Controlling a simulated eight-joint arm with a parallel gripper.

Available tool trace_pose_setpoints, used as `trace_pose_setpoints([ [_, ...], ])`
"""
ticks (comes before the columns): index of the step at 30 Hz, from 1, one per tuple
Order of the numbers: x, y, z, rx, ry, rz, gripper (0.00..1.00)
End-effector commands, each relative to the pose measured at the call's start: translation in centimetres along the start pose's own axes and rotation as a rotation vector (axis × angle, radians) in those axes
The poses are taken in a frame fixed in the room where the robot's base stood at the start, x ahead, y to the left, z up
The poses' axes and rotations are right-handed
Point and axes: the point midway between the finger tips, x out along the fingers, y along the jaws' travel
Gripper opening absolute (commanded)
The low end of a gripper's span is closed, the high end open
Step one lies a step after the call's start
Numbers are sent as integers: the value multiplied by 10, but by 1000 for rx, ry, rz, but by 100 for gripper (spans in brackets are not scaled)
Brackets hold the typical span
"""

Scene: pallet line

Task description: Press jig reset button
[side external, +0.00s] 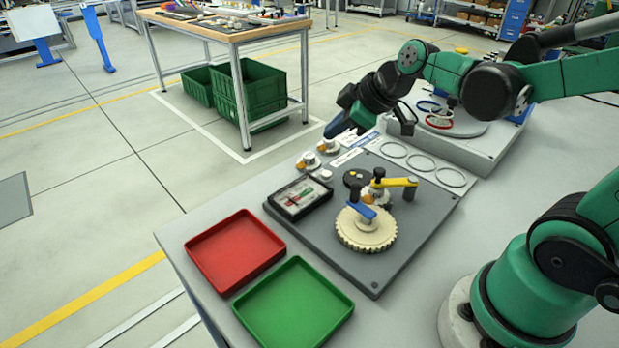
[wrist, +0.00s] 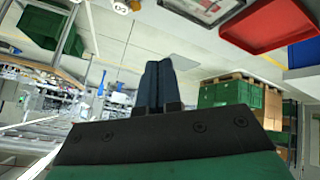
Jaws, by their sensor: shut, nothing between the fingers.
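The dark grey jig plate (side external: 400,245) lies on the bench and carries a cream gear (side external: 366,231) and a yellow clamp arm (side external: 395,183). I cannot tell for certain which part is the reset button. Small white-and-orange knobs stand at the plate's far left edge, one nearer (side external: 308,161) and one farther (side external: 328,146), with a small white round piece (side external: 325,175) close by. My gripper (side external: 333,129) is above and beyond these knobs, apart from them. Its dark blue fingers are together and empty in the wrist view (wrist: 155,84).
A red tray (side external: 235,249) and a green tray (side external: 293,305) lie at the bench's front left; the red one shows in the wrist view (wrist: 262,24). A black-framed display box (side external: 299,197) sits on the plate's left corner. Three white rings (side external: 421,163) mark the plate's far side.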

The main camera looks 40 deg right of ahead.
Motion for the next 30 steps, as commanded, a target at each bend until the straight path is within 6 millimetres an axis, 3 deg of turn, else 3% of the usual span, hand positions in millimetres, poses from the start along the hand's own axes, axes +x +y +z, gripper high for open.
trace_pose_setpoints([
  [3,12,21,0,-147,40,10,0],
  [9,22,41,2,-310,81,31,0],
  [23,25,44,3,-349,88,36,0],
  [30,39,39,13,-348,88,36,0],
])
